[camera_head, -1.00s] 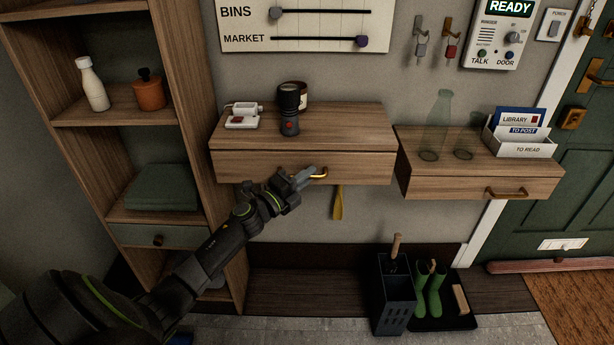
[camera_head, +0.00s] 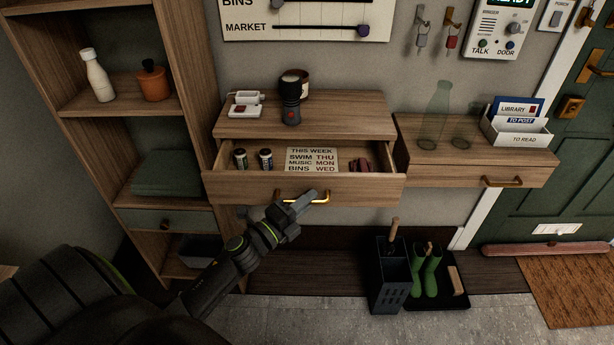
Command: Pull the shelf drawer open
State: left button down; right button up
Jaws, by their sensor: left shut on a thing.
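The shelf drawer (camera_head: 240,189) under the left wall shelf (camera_head: 350,112) is pulled out, and its inside shows. Its brass handle (camera_head: 290,195) is on the front face. My left gripper (camera_head: 312,197) is shut on this handle, its fingers covering the handle's right part. My right gripper is not in view.
A black flashlight (camera_head: 290,102), a dark mug and a white device (camera_head: 245,108) stand on the shelf. An umbrella stand (camera_head: 388,285) and green boots (camera_head: 430,272) stand below.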

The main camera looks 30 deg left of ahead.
pick_arm(q)
jog(key=shift+s+d, duration=0.5)
jog(key=shift+s, duration=0.3)
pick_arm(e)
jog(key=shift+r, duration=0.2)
pick_arm(q)
jog(key=c, duration=1.5)
grip_release()
